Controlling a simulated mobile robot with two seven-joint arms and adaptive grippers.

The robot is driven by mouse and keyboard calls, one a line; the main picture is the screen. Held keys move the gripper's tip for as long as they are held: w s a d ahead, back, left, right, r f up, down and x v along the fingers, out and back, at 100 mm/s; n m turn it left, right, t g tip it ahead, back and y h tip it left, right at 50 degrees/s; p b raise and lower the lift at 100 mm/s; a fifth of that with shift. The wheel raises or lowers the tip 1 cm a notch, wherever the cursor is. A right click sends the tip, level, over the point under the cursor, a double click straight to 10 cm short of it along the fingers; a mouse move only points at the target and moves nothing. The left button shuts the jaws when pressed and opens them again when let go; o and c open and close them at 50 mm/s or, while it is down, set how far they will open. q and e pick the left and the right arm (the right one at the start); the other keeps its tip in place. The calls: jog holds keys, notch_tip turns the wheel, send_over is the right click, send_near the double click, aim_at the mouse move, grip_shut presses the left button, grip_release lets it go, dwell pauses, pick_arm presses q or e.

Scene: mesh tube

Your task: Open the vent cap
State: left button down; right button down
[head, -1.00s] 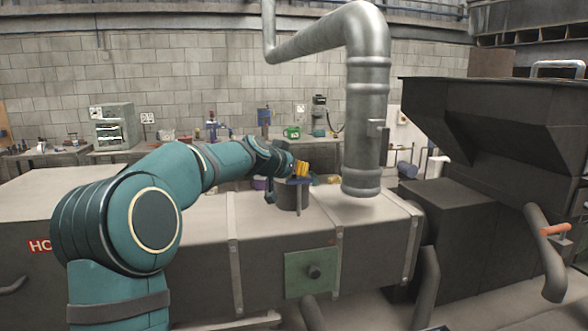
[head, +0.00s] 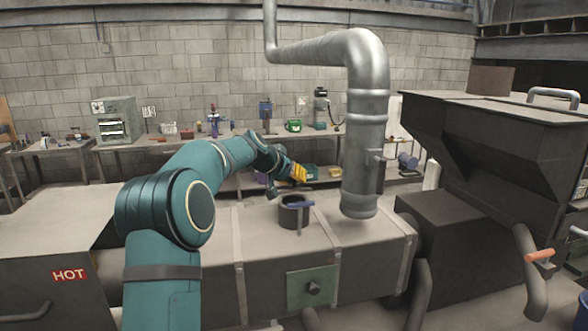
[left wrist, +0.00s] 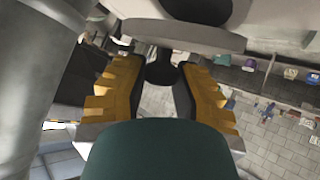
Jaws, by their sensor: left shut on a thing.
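My left gripper (head: 299,173), with yellow fingers, is raised above and behind the short dark vent pipe (head: 294,216) on the grey duct. In the left wrist view the fingers (left wrist: 158,76) are shut on a dark knob (left wrist: 160,70) under a wide grey disc, the vent cap (left wrist: 185,35). The vent pipe's top looks open, with a dark inside. A blue handle (head: 301,204) sits at its rim. The cap is mostly hidden by the gripper in the head view. My right gripper is not in view.
A large silver pipe (head: 362,150) hangs just right of the vent. A dark hopper (head: 490,135) stands at the right. Behind is a bench (head: 235,140) with tools and a green item (head: 293,126). The duct top left of the vent is free.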

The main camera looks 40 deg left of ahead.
pick_arm(q)
jog(key=shift+w+a+r+n+g+h+p, duration=0.4)
jog(key=shift+w+a+g+h+p, duration=0.1)
jog(key=shift+g+h, duration=0.1)
dwell(0.4)
jog(key=c, duration=1)
grip_release()
jog(key=shift+w, duration=0.1)
jog(key=v, duration=1.2)
jog(key=shift+w+a, duration=0.1)
